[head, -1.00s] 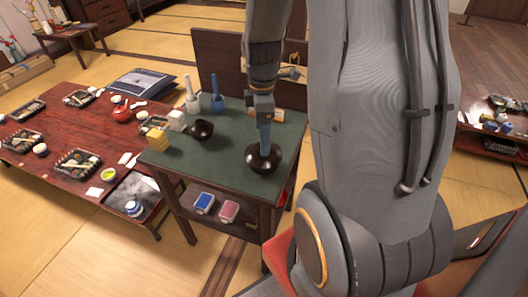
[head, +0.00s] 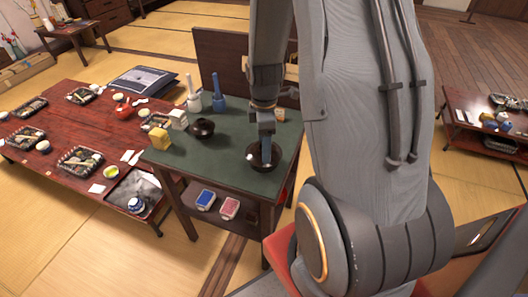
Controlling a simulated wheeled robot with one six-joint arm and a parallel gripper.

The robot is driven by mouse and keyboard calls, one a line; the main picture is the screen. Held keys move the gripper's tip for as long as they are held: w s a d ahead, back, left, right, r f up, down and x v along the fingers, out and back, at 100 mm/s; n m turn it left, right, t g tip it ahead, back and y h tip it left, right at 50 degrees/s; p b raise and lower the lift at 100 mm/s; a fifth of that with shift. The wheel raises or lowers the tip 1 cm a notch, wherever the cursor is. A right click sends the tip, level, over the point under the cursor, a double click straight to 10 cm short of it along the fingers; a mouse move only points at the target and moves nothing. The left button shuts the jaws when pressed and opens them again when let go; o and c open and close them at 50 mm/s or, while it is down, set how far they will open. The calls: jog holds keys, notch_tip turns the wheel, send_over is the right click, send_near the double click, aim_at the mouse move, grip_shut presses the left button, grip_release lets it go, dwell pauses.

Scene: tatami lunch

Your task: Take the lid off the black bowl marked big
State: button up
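A black bowl (head: 252,161) stands near the right front part of the green-topped stand (head: 225,170). My gripper (head: 266,156) points down over it, its blue-grey fingers overlapping the bowl's middle in the picture. I cannot tell whether the fingers are open or shut, or whether they touch a lid. A second, smaller-looking dark bowl (head: 203,129) stands further back and left on the same top. No "big" marking can be read on either bowl, and the lid of the near bowl cannot be made out apart from it.
Yellow blocks (head: 160,138), a white bottle (head: 193,95) and a blue bottle (head: 218,102) stand at the stand's left and back. Blue (head: 206,200) and pink (head: 229,208) packs lie on its lower shelf. A red table (head: 60,130) with trays is at left. The stand's front middle is clear.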

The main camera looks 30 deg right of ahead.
jog(key=c, duration=0.5)
jog(key=shift+s, duration=0.1)
